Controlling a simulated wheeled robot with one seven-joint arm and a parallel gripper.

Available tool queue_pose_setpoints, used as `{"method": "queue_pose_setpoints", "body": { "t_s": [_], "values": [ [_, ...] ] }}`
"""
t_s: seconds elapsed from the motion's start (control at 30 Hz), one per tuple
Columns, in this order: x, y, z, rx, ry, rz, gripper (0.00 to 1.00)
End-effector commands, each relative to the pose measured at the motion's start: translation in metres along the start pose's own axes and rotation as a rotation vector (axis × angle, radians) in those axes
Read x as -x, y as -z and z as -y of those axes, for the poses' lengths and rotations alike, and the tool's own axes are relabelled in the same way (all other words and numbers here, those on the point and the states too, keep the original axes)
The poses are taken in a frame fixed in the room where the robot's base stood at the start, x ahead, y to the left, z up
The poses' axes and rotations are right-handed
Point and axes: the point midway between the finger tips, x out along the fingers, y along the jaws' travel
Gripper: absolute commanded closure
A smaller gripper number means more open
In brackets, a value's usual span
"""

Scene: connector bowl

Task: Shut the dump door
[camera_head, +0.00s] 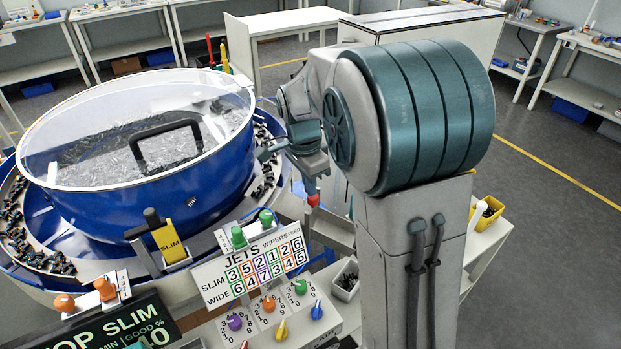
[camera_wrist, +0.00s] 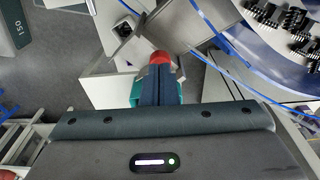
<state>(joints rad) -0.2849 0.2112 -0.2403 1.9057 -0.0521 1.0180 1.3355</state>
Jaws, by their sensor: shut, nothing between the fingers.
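My gripper (camera_head: 312,186) points down just right of the blue bowl. In the wrist view my gripper (camera_wrist: 158,75) has its dark fingers closed together with nothing between them. A red knob (camera_head: 313,201) shows right at the fingertips; it also shows in the wrist view (camera_wrist: 160,57). I cannot tell whether the fingers touch it. I cannot clearly make out the dump door itself or how far it stands open; my arm and gripper hide part of that area.
The blue bowl (camera_head: 150,205) has a clear lid with a black handle (camera_head: 165,140). A control panel (camera_head: 262,262) with coloured knobs stands in front. A white bin (camera_head: 346,280) of dark parts and a yellow bin (camera_head: 487,211) are to the right. Open floor lies at the far right.

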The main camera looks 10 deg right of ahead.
Motion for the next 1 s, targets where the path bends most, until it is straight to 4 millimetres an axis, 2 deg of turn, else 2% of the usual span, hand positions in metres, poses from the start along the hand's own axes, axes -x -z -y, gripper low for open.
{"method": "queue_pose_setpoints", "body": {
  "t_s": [0.03,0.17,0.4,0.5,0.67,0.77,0.87,1.0],
  "values": [
    [0.018,0.001,0.001,0.0,0.007,-0.001,1.0],
    [0.039,0.001,0.002,0.0,0.019,-0.004,1.0],
    [0.094,0.002,0.002,-0.003,0.021,-0.005,1.0],
    [0.109,0.002,0.002,-0.004,0.018,-0.004,1.0],
    [0.123,0.003,0.001,-0.002,0.018,-0.004,1.0],
    [0.126,0.003,-0.007,0.034,0.027,0.002,1.0],
    [0.125,0.001,-0.026,0.138,0.051,0.012,1.0],
    [0.117,-0.005,-0.068,0.379,0.111,0.016,1.0]
  ]
}}
